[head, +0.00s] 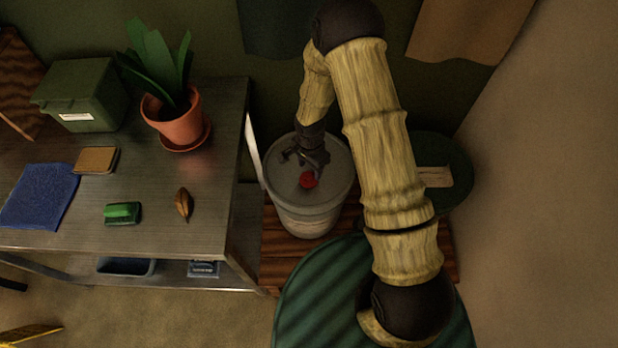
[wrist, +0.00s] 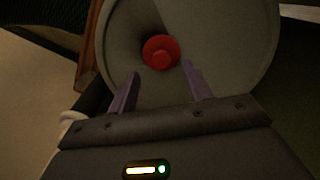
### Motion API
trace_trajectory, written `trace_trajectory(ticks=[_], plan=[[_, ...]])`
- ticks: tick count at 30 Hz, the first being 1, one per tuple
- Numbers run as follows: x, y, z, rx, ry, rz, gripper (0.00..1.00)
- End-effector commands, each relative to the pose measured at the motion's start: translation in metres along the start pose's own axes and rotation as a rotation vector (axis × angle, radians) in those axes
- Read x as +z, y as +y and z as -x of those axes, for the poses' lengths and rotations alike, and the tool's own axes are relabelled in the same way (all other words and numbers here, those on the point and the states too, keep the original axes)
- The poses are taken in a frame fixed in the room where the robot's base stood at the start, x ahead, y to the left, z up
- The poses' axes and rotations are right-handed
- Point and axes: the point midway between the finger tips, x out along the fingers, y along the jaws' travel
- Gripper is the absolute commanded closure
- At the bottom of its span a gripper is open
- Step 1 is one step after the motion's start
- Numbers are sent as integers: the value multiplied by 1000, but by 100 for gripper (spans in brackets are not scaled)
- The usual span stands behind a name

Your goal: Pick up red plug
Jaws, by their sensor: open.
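The red plug (head: 308,180) sits on the grey lid of a white bucket (head: 305,223), near the lid's middle. In the wrist view the red plug (wrist: 161,52) is round with a raised centre, just beyond my fingertips and slightly left of the middle of the gap. My gripper (head: 314,168) hangs over the lid right by the plug. In the wrist view my gripper (wrist: 160,75) has its two purple fingers apart with nothing between them. The bucket's lid (wrist: 230,40) fills much of the wrist view.
A metal table (head: 215,220) stands to the left with a potted plant (head: 178,125), a green bin (head: 85,95), a blue cloth (head: 40,195) and small items. A dark green round object (head: 455,180) is right of the bucket. The bucket stands on wooden slats (head: 285,255).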

Motion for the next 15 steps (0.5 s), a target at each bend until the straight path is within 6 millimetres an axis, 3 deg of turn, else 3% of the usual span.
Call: trace_trajectory(ticks=[9, 15], plan=[[2, -2, -35, 2, 0, 1, 50], [2, -2, -41, -1, 0, 0, 50]])
